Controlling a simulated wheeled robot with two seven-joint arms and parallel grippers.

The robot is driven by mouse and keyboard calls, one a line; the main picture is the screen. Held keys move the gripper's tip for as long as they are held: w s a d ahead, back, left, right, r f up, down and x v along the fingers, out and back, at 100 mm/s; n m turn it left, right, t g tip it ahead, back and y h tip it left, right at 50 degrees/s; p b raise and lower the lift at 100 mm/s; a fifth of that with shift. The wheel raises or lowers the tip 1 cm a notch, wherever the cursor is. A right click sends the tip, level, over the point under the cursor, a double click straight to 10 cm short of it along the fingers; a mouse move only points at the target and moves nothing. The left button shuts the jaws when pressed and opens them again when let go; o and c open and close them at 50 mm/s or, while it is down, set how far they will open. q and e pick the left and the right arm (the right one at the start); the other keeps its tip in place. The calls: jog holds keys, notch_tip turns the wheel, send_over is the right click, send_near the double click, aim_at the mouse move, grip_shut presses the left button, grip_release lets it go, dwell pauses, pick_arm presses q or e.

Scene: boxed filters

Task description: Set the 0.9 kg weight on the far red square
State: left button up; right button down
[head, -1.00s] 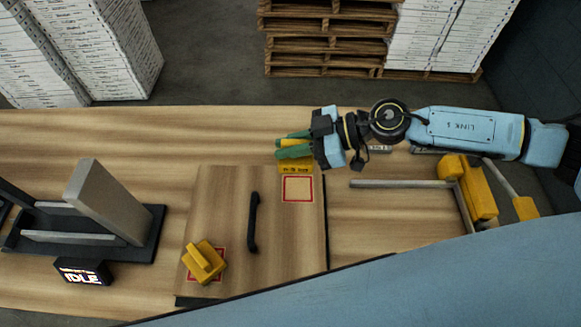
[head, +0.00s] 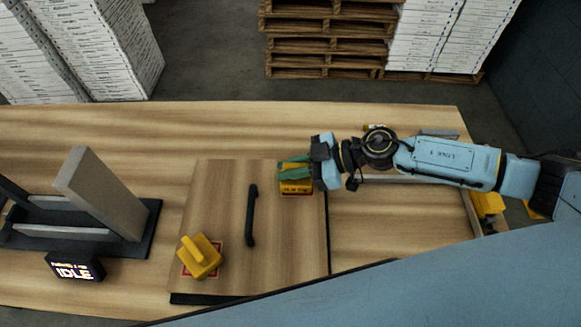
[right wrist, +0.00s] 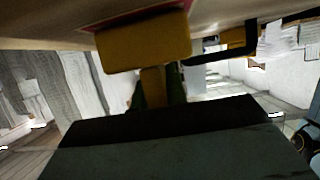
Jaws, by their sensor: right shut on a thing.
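My right gripper (head: 294,169) is shut on a yellow weight (head: 296,188) at the far right part of the wooden board. The weight covers most of the far red square, with red edging (right wrist: 125,20) showing beside it in the right wrist view. The weight's yellow block (right wrist: 145,43) and its handle (right wrist: 152,80) between the green fingers also show there. I cannot tell whether it touches the board. A second yellow weight (head: 200,257) sits on the near red square (head: 184,270). My left gripper is not in view.
The wooden board (head: 215,200) has a black handle (head: 251,215) in its middle. A black-based fixture with a grey upright plate (head: 105,205) and a display reading IDLE (head: 75,269) stand at the left. The table strip behind the board (head: 190,130) is clear.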

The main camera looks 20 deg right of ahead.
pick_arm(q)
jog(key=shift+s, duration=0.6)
pick_arm(e)
jog(key=c, duration=1.4)
grip_release()
jog(key=shift+f, duration=0.1)
jog(key=shift+d+r, duration=0.15)
jog(key=shift+r, duration=0.05)
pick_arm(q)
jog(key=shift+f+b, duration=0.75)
pick_arm(e)
jog(key=v, duration=1.1)
jog(key=shift+d+r, duration=0.15)
jog(key=shift+d, duration=0.1)
jog(key=shift+s, duration=0.1)
